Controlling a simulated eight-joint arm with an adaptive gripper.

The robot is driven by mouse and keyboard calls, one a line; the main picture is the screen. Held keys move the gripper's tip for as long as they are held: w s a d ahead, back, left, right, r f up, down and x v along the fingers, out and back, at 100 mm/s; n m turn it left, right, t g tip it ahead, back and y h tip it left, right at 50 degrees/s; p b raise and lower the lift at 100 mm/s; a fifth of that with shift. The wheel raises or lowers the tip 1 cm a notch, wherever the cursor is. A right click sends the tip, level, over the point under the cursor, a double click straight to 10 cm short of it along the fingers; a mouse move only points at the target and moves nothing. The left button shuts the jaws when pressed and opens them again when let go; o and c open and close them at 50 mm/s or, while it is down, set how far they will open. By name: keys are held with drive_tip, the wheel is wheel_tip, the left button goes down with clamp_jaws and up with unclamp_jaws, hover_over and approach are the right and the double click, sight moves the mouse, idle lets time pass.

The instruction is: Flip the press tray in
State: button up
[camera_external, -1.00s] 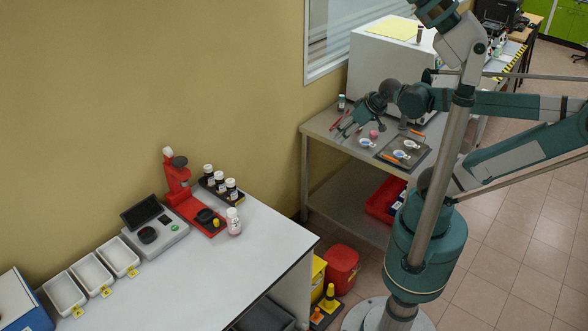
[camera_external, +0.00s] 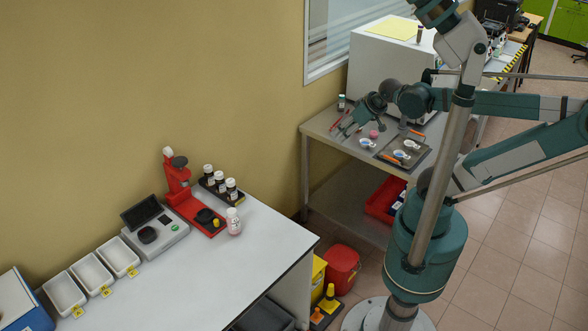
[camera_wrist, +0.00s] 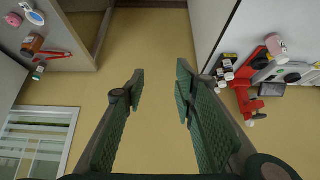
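The red press (camera_external: 176,184) stands on the white table at the left, near the wall. Its flat red base or tray (camera_external: 191,212) reaches toward the front right and carries a black round part (camera_external: 205,216) and a small yellow knob (camera_external: 216,222). The press also shows on its side at the right of the wrist view (camera_wrist: 243,92). My gripper (camera_external: 348,126) is over the left end of the grey metal bench, well apart from the press. In the wrist view my gripper's two fingers (camera_wrist: 161,83) are spread, with nothing between them.
A scale (camera_external: 155,229) and white bins (camera_external: 92,273) are to the left. The grey bench (camera_external: 318,127) holds tools. The white table's front (camera_external: 240,265) is clear.

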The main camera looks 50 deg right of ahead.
drive_tip(key=shift+w+a, duration=0.1)
drive_tip(key=c, duration=0.7)
drive_tip(key=shift+w+a+r+n, duration=0.2)
drive_tip(key=shift+w+a+n, duration=0.3)
drive_tip(key=shift+w+n, duration=0.1)
clamp_jaws()
drive_tip(key=w+a+f+n+g, duration=0.1)
drive_tip(key=w+a+f+n, duration=0.1)
drive_tip(key=w+a+n, duration=0.8)
drive_tip(key=w+a+f+n+g, duration=0.2)
drive_tip(key=w+a+n, duration=0.35)
drive_tip(key=a, duration=0.85)
drive_tip(key=a+f+n, duration=0.4)
drive_tip(key=a+f, duration=0.1)
drive_tip(key=a, duration=0.4)
drive_tip(key=s+a+f+n+h, duration=0.1)
drive_tip(key=a+f+n, duration=0.4)
drive_tip(key=a, duration=0.5)
drive_tip(key=s+a+f+n, duration=0.1)
drive_tip(key=a+f+n, duration=0.4)
drive_tip(key=a, duration=0.5)
drive_tip(key=shift+s+f+h, duration=0.15)
drive_tip(key=shift+h, duration=0.25)
